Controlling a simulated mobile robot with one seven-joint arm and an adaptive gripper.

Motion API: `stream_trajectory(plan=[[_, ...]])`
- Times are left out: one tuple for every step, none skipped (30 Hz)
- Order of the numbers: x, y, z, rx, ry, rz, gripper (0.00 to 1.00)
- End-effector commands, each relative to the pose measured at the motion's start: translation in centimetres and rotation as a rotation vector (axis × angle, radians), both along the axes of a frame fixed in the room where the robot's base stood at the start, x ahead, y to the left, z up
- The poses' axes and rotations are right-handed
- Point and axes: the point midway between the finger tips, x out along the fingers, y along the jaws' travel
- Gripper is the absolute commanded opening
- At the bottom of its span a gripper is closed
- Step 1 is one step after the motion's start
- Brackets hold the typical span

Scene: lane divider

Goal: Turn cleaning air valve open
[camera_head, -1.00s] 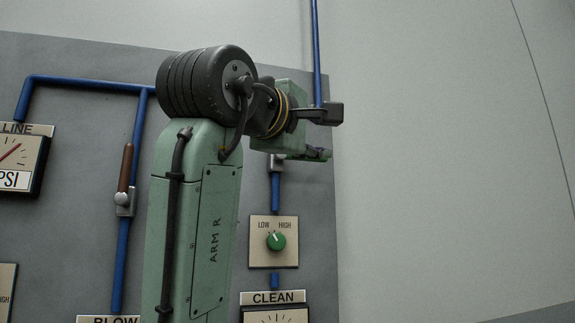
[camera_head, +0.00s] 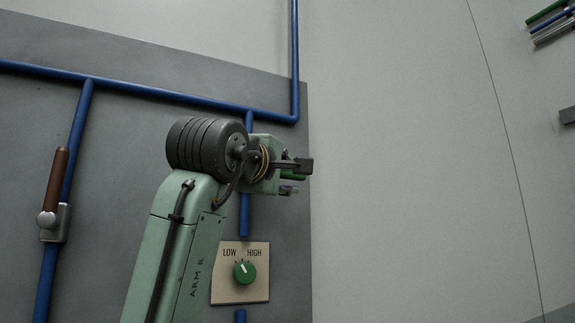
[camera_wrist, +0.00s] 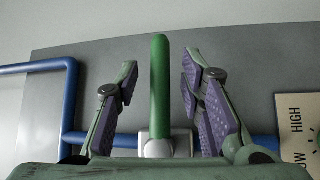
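The cleaning air valve's green handle (camera_wrist: 160,90) stands upright in the wrist view, across the line of its blue pipe (camera_wrist: 263,142). Its grey valve body (camera_wrist: 158,148) sits at the handle's foot. Gaps show between the handle and both fingers. In the head view my gripper (camera_head: 290,172) is at the pipe above the LOW/HIGH knob, and a short length of green handle shows beside it. My arm hides most of the valve there.
A LOW/HIGH plate (camera_head: 224,288) with a green knob (camera_head: 245,272) is below my gripper. A second valve with a brown handle (camera_head: 57,180) is on the left pipe. Blue pipes (camera_head: 170,97) run along the grey panel.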

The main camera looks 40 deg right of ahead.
Motion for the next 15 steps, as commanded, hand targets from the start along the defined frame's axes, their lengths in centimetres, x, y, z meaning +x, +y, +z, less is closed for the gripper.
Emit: stream_trajectory(plan=[[0.4, -0.5, 0.3, 0.001, 0.002, 0.0, 0.36], [0.5, -0.8, 0.3, 0.001, 0.002, 0.0, 0.36], [0.7, -1.1, 0.3, 0.0, 0.001, 0.0, 0.36], [0.8, -1.3, 0.3, -0.001, 0.001, 0.0, 0.36], [0.9, -1.4, 0.3, 0.001, 0.001, 0.0, 0.36], [0.9, -1.5, 0.3, 0.001, 0.001, 0.001, 0.36], [1.0, -1.6, 0.3, 0.001, 0.001, 0.001, 0.36], [1.0, -1.7, 0.3, 0.001, 0.001, 0.001, 0.36], [1.0, -1.7, 0.2, 0.0, 0.0, 0.001, 0.36], [1.0, -1.7, 0.2, 0.0, 0.0, 0.001, 0.36], [1.0, -1.7, 0.2, 0.0, 0.0, 0.001, 0.36], [1.0, -1.7, 0.2, 0.0, 0.0, 0.001, 0.36], [1.0, -1.7, 0.2, 0.0, 0.0, 0.001, 0.36], [1.0, -1.7, 0.2, 0.0, 0.0, 0.001, 0.36], [1.0, -1.7, 0.2, 0.0, 0.0, 0.001, 0.35]])
